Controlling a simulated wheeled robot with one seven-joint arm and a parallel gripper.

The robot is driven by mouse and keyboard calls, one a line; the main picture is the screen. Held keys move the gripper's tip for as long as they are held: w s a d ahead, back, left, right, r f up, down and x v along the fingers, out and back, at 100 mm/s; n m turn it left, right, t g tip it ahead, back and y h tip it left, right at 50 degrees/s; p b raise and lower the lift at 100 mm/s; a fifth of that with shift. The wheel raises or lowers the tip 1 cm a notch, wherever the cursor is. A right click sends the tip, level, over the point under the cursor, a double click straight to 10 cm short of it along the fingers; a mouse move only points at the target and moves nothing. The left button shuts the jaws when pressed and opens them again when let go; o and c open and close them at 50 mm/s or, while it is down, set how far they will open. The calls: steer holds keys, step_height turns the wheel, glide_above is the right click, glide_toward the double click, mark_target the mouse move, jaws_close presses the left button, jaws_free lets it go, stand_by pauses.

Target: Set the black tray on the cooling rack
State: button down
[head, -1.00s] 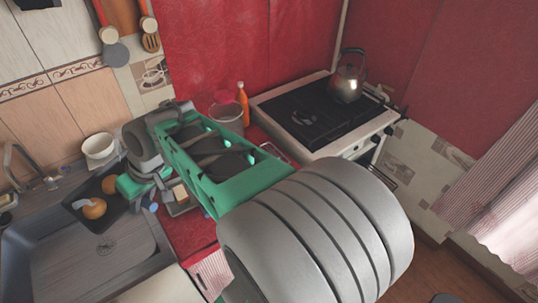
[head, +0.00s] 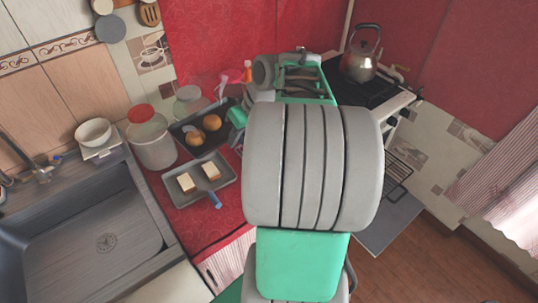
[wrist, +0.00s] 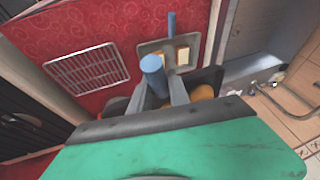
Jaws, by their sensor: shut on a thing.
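The black tray (head: 183,133) holds round orange-brown items and a pale item. It shows at the back of the red counter in the head view, and its dark side (wrist: 207,77) shows partly behind my fingers in the wrist view. In the head view my gripper (head: 237,118) is at the tray's right end, mostly behind my arm. The cooling rack (wrist: 90,72), a white wire grid, lies on the red counter left of the fingers in the wrist view. My arm hides it in the head view.
A grey tray (head: 190,201) with pale blocks and a blue handle sits in front of the black tray. A red-lidded jar (head: 152,148) stands left of it. The sink (head: 85,240) is at left, the stove with a kettle (head: 360,60) at right. Bare red counter surrounds the rack.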

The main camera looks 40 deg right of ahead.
steer(key=s+d+f+m+b, duration=0.1)
steer(key=s+d+f+b, duration=0.25)
steer(key=s+d, duration=0.45)
steer(key=s+d+f+b, duration=0.3)
steer(key=s+d+f, duration=0.25)
steer(key=d, duration=0.45)
steer(key=shift+h, duration=0.3)
steer(key=w+f, duration=0.4)
steer(key=w+a+f, duration=0.1)
steer(key=w+f, duration=0.3)
steer(key=w+f+p, duration=0.1)
steer(key=w+f, duration=0.3)
steer(key=w, duration=0.1)
steer(key=shift+w+a+f, duration=0.1)
steer(key=shift+a+f, duration=0.1)
steer(key=shift+f, duration=0.2)
steer(key=c, duration=1.2)
jaws_free()
steer(key=shift+c, duration=0.2)
